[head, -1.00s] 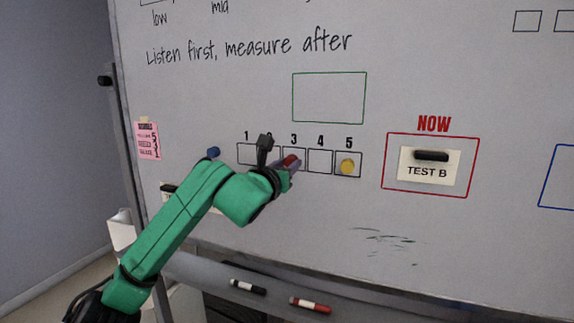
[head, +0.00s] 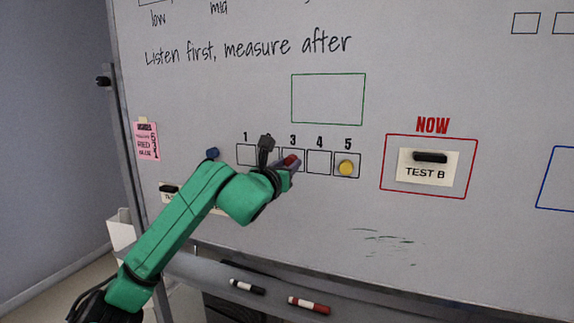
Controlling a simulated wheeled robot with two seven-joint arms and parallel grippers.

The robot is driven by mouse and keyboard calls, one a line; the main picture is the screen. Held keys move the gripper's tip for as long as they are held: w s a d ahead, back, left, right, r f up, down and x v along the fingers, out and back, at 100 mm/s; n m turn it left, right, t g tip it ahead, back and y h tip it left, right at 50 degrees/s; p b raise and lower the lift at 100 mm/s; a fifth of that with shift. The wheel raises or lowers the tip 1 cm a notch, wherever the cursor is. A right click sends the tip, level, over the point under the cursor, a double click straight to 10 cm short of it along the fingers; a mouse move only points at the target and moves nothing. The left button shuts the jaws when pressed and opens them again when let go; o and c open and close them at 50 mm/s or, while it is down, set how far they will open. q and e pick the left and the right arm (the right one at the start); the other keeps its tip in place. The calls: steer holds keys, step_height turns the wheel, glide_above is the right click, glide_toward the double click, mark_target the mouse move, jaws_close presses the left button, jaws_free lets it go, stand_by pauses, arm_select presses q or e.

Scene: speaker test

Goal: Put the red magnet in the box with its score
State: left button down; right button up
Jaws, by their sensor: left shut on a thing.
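My left gripper (head: 290,165) is at the whiteboard, over the lower part of box 3 (head: 293,152) in the numbered row. It is shut on the red magnet (head: 290,160), which shows between its fingers in front of box 3. I cannot tell whether the magnet touches the board. Box 1 (head: 245,150) and box 4 (head: 319,160) look empty. Box 5 (head: 342,157) holds a yellow magnet (head: 346,168). Box 2 and its number are hidden behind my gripper and wrist. A pink note (head: 146,141) at the left carries writing, with "RED" faintly readable; its score is too small to read surely.
A blue magnet (head: 212,153) sits left of the row. A "TEST B" card (head: 428,177) under a black magnet (head: 430,157) is in the red NOW frame. Another black magnet (head: 168,188) is behind my arm. Black (head: 247,286) and red (head: 309,305) markers lie on the tray.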

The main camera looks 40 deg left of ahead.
stand_by(0.3)
arm_select(q)
steer(key=shift+c, duration=2.2)
jaws_free()
steer(key=o, duration=0.4)
steer(key=shift+f, duration=0.1)
steer(key=b+v, duration=0.7)
